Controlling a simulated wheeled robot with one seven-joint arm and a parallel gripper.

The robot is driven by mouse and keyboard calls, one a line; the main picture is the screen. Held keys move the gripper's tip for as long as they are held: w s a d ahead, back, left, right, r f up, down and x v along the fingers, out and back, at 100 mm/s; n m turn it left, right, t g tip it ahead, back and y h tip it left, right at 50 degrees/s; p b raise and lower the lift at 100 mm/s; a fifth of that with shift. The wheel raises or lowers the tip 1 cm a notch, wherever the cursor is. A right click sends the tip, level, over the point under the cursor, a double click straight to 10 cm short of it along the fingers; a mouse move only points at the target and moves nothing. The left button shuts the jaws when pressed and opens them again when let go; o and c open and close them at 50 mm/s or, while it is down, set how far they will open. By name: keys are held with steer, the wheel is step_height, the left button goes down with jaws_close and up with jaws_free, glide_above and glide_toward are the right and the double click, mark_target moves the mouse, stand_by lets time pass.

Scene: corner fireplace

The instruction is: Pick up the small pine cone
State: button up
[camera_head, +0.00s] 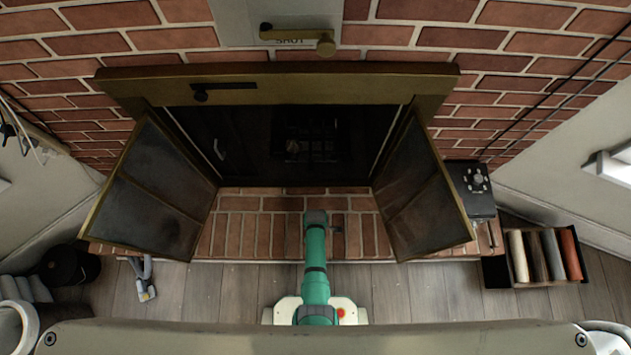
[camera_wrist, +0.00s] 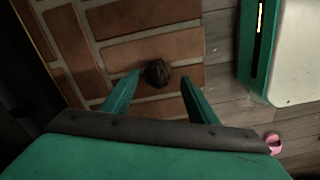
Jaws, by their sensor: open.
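The small pine cone (camera_wrist: 158,74) is brown and rounded and lies on the brick hearth in the wrist view. My gripper (camera_wrist: 160,79) is open, with its two green fingers spread on either side of the pine cone in the picture. I cannot tell how far above the hearth the fingertips are. In the head view my green arm (camera_head: 316,255) reaches forward over the hearth (camera_head: 250,228), and I cannot make out the pine cone there.
The fireplace's left door (camera_head: 150,190) and right door (camera_head: 420,190) stand open beside the hearth. A black box (camera_head: 470,187) sits at the hearth's right end, near a crate (camera_head: 493,270) of rolls. A pink object (camera_wrist: 272,142) lies on the wooden floor.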

steer(key=shift+w+f, duration=0.25)
steer(key=shift+f, duration=0.9)
steer(key=shift+a, duration=0.1)
steer(key=shift+s, duration=0.15)
steer(key=c, duration=1.1)
steer(key=shift+d, duration=0.2)
steer(key=shift+a+r, duration=0.1)
steer(key=shift+r, duration=0.05)
